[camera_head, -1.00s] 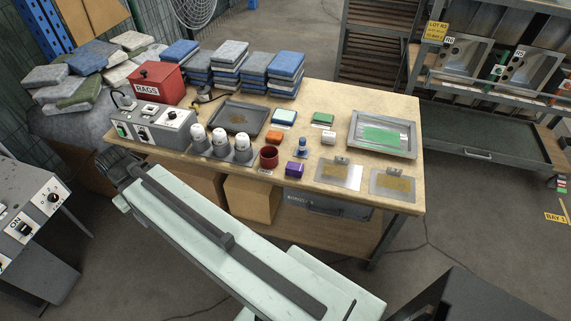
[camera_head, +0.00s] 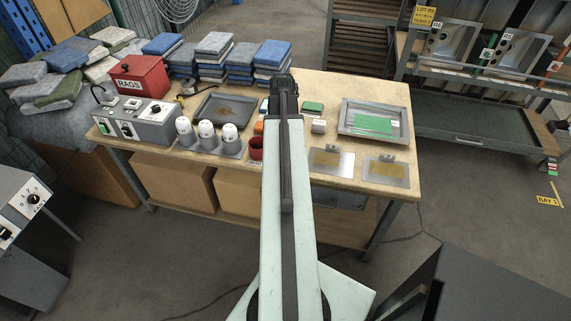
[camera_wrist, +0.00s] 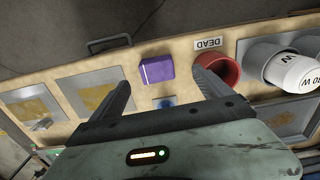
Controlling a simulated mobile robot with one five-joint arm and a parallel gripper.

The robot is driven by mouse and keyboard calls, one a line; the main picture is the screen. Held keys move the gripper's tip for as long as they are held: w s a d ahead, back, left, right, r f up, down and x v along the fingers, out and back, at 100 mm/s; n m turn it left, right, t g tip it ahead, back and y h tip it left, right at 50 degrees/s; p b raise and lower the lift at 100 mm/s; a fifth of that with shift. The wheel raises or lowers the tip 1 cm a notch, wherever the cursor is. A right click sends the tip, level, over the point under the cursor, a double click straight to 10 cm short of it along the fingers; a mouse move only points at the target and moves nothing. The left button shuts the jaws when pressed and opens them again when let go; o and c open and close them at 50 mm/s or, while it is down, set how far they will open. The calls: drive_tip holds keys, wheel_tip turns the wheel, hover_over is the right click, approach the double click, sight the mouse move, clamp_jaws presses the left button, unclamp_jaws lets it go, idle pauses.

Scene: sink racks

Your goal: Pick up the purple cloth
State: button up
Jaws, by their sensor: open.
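The purple cloth (camera_wrist: 157,69) is a small folded block on the wooden table (camera_wrist: 125,62). In the wrist view it lies ahead of and between the two fingers of my gripper (camera_wrist: 160,79), apart from both. My gripper is open and empty, pointing down at the table. In the head view my arm covers the purple cloth, and my fingertips cannot be made out.
A red cup (camera_wrist: 222,70) with a DEAD label (camera_wrist: 208,43) stands beside my right-hand finger. White-topped lamps (camera_wrist: 293,73) stand farther right. A metal plate (camera_wrist: 94,90) lies on the left. A blue object (camera_wrist: 165,102) is partly hidden behind my gripper.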

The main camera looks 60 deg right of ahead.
drive_tip(key=shift+s+d, duration=0.5)
drive_tip(key=shift+s, duration=0.15)
drive_tip(key=f+b, duration=0.8)
drive_tip(key=shift+w+f, duration=0.15)
drive_tip(key=shift+w, duration=0.1)
drive_tip(key=shift+r, duration=0.2)
drive_tip(key=c, duration=1.4)
drive_tip(key=shift+c, duration=0.2)
drive_tip(key=shift+r+p, duration=0.55)
drive_tip(key=shift+p, duration=0.1)
wheel_tip(320, 180, up, 3)
drive_tip(key=p, duration=0.3)
drive_tip(key=shift+r, duration=0.15)
drive_tip(key=s+d, duration=0.1)
drive_tip(key=s, duration=0.4)
drive_tip(key=s+d, duration=0.2)
drive_tip(key=s, duration=0.3)
drive_tip(key=s+d+p, duration=0.1)
drive_tip(key=s+d, duration=0.1)
drive_tip(key=s, duration=0.3)
drive_tip(key=shift+s+r, duration=0.1)
drive_tip(key=shift+r, duration=0.2)
